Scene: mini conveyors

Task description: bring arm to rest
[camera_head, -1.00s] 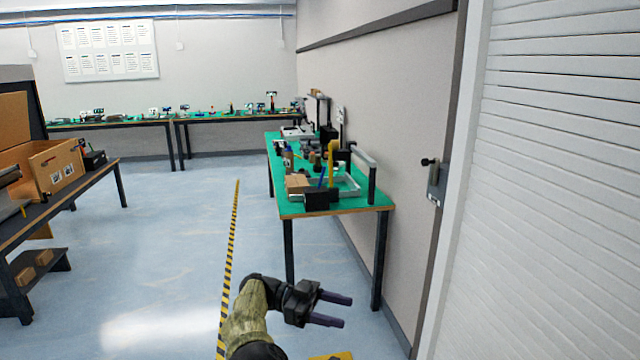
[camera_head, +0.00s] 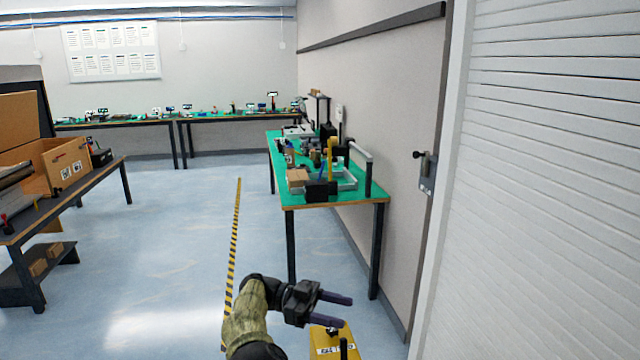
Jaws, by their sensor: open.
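My gripper (camera_head: 334,309) is at the bottom middle of the head view, at the end of my bent arm. Its two dark fingers point to the right and stand apart with nothing between them. It is in the air above the floor, in front of the near end of the green-topped table (camera_head: 378,194) in the picture. It touches nothing that I can see.
A yellow object (camera_head: 330,340) with a label shows below my gripper. A dark bench (camera_head: 104,169) with an open cardboard box (camera_head: 62,160) is at the left. A shutter (camera_head: 550,180) and a door handle (camera_head: 427,172) are at the right. The floor (camera_head: 170,240) between is clear.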

